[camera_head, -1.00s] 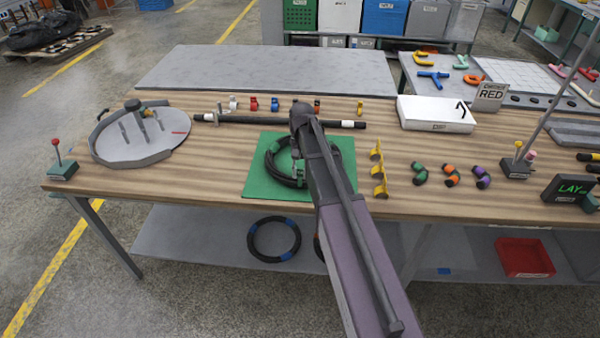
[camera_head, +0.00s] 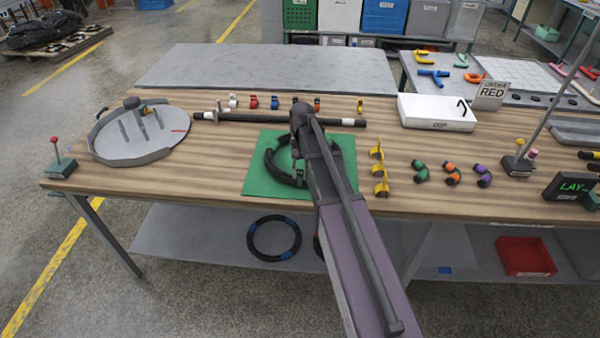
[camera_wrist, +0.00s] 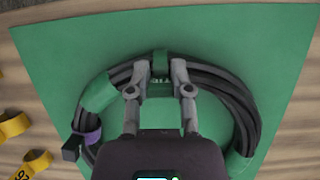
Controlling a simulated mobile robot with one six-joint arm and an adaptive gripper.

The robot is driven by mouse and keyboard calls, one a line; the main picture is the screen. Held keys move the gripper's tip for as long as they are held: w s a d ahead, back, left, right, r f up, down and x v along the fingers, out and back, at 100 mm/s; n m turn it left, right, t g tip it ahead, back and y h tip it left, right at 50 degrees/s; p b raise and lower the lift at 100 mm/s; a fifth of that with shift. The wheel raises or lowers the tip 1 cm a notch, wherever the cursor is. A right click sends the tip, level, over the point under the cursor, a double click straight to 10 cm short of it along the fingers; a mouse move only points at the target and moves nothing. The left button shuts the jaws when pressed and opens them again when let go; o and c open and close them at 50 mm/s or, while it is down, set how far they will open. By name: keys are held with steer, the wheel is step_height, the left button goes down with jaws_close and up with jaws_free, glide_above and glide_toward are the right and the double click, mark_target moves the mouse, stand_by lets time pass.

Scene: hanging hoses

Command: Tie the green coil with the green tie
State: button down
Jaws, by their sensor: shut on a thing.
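The green coil, a black hose loop with green bands (camera_wrist: 100,93), lies on a green mat (camera_head: 335,155) on the bench. It also shows in the head view (camera_head: 270,160), partly hidden by my arm. My gripper (camera_wrist: 160,78) is over the coil's far side in the wrist view, with one finger on each side of a green tie (camera_wrist: 160,60). It is shut on that tie, which sits across the hose. Whether the tie closes right round the hose cannot be told. In the head view my gripper (camera_head: 298,165) is mostly hidden by my arm.
Yellow hooks (camera_head: 379,170) stand right of the mat, with green (camera_head: 420,172), orange (camera_head: 452,173) and purple pieces (camera_head: 482,174) beyond. A dark rod (camera_head: 270,119) lies behind the mat.

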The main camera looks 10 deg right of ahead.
steer(key=shift+f, duration=0.15)
steer(key=shift+c, duration=2.3)
jaws_free()
steer(key=s+r+n+t+p, duration=0.2)
steer(key=s+p, duration=0.1)
steer(key=s, duration=0.4)
steer(key=s+r+n+t+h+p, duration=0.1)
steer(key=s+r+n+t+p, duration=0.1)
steer(key=s, duration=0.6)
steer(key=shift+s+r+p, duration=0.3)
steer(key=shift+r+p, duration=0.35)
